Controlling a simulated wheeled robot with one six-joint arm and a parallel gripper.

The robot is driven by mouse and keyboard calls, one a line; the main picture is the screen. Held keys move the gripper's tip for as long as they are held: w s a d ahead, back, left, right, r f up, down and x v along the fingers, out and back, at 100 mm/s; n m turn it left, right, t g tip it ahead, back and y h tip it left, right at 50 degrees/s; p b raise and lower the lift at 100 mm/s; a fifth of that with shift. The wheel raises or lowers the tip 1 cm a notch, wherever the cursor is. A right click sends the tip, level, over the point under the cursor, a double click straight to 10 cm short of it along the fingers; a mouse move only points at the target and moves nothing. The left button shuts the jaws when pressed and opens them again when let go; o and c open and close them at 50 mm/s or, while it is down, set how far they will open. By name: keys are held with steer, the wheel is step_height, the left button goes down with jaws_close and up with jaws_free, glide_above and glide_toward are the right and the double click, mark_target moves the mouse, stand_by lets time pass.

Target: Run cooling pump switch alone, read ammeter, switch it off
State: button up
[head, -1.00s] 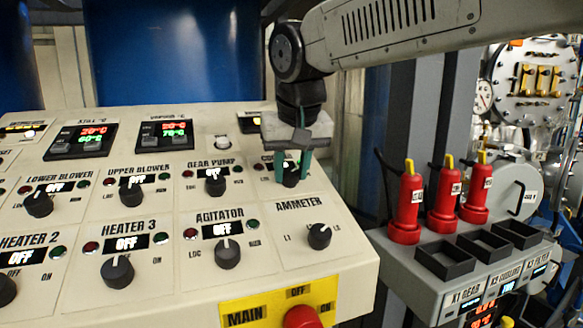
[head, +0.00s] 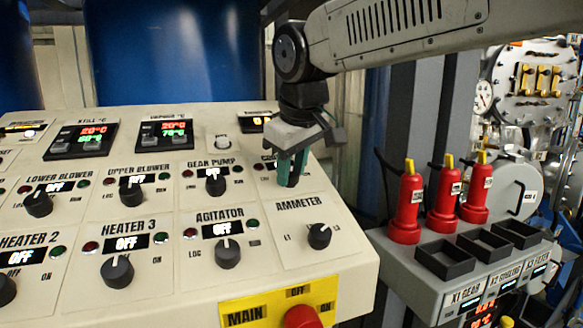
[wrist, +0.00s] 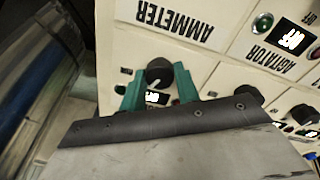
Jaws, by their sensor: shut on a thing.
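The cream control panel (head: 180,270) shows the cooling pump's place at its upper right, its label mostly hidden by my gripper. My gripper (head: 291,175), with green fingers, is shut on the cooling pump knob, which also shows between the fingers in the wrist view (wrist: 158,72). A small lit display (wrist: 157,98) sits by that knob; its text is too small to be sure of. The ammeter selector knob (head: 319,236) stands below, free of the gripper. A display with yellow figures (head: 260,123) at the panel's top is partly blocked and its reading is unclear.
The gear pump knob (head: 215,184) and agitator knob (head: 228,253) are close at the left; several switches show OFF. The red main knob (head: 303,317) is at the bottom. Red plugs (head: 407,208) and black sockets (head: 445,258) stand at the right.

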steer(key=n, duration=0.4)
steer(key=shift+n, duration=0.4)
stand_by(0.4)
steer(key=o, duration=1)
steer(key=shift+d, duration=0.1)
steer(key=shift+c, duration=0.2)
steer(key=shift+r, duration=0.1)
steer(key=v, duration=0.7)
steer(key=shift+r, duration=0.3)
steer(key=shift+s+d, duration=0.2)
